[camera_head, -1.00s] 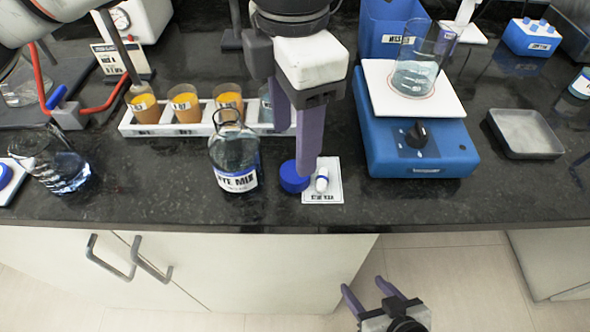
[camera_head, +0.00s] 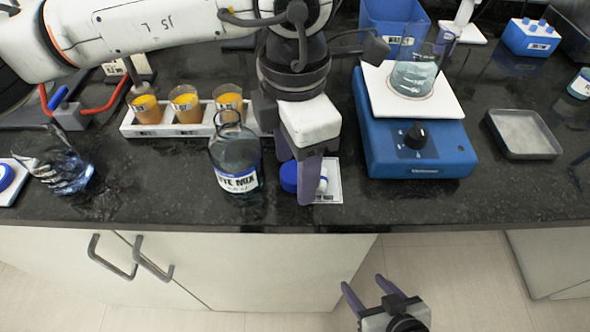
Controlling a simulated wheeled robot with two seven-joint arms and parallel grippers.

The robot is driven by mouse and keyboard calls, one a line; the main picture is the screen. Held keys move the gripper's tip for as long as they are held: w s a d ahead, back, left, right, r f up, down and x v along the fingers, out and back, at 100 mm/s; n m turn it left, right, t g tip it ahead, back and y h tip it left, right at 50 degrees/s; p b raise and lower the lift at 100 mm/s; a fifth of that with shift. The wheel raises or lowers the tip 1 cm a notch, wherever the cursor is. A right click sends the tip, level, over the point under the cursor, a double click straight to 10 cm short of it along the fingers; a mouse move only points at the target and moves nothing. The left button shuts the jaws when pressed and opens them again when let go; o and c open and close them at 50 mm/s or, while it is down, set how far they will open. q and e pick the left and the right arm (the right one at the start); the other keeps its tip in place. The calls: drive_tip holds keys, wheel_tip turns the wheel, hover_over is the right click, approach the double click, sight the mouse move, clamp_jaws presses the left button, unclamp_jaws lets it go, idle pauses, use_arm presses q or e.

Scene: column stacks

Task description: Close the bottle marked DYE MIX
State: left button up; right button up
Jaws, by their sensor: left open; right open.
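The bottle marked DYE MIX (camera_head: 235,165) stands upright on the dark bench, with clear glass, bluish liquid and an open neck with a wire-like loop. A blue screw cap (camera_head: 289,176) lies on the bench to its right, beside a small labelled white card (camera_head: 330,190). My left gripper (camera_head: 296,184) is open and points down at the cap. Its near finger hides part of the cap and card; I cannot tell whether the fingers touch the cap. My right gripper (camera_head: 364,292) is open and empty, low in front of the bench.
A rack (camera_head: 185,130) with orange-filled beakers stands behind the bottle. A blue stirrer (camera_head: 420,155) with a beaker (camera_head: 412,75) is to the right, then a grey tray (camera_head: 524,134). Bare bench lies left of the bottle.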

sight(295, 172)
use_arm(q)
drive_tip(key=shift+c, duration=0.2)
drive_tip(key=c, duration=1.1)
drive_tip(key=shift+o, duration=0.2)
drive_tip(key=shift+r, duration=0.1)
wheel_tip(295, 172, up, 10)
